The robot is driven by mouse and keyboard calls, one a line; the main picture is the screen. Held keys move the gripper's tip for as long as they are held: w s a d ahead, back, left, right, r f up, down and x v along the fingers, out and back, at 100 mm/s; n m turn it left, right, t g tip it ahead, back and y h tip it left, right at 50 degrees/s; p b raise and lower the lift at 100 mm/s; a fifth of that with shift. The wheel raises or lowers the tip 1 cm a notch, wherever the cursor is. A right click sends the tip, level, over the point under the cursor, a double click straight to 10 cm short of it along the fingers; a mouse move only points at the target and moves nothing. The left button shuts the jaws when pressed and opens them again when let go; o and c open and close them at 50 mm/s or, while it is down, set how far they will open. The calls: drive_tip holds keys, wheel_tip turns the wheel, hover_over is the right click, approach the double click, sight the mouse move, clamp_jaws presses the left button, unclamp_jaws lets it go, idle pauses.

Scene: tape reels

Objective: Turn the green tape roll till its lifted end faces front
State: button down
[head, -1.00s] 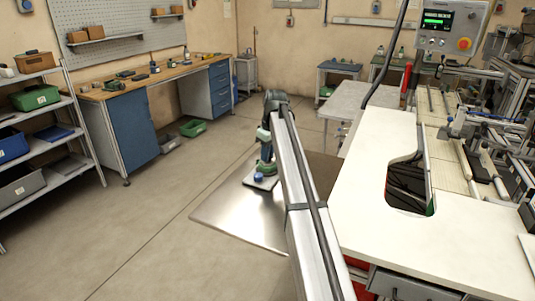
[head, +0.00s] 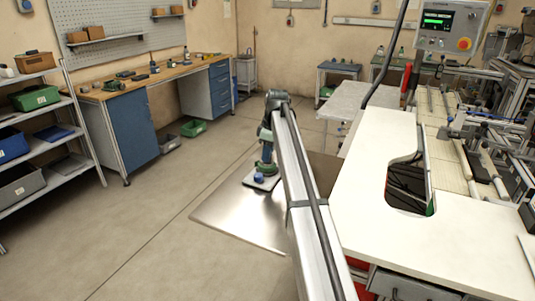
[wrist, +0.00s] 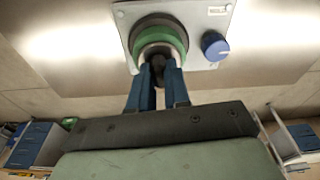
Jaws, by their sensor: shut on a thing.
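The green tape roll (wrist: 172,35) stands on a pale grey plate (wrist: 200,12) in the wrist view. It shows as a green band with a dark rim above and a pale part below. My gripper (wrist: 158,68) reaches it from the near side, with its two blue fingers close together at the roll, shut on it. The fingers cover part of the roll, and I cannot make out its lifted end.
A white worktop (head: 375,190) stands to the right.

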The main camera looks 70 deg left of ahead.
drive_tip(key=c, duration=1)
unclamp_jaws()
drive_tip(key=r, duration=0.4)
drive_tip(key=w+d+r, duration=0.1)
drive_tip(key=r, duration=0.8)
drive_tip(key=shift+w+d+r, duration=0.15)
drive_tip(key=shift+w+r, duration=0.15)
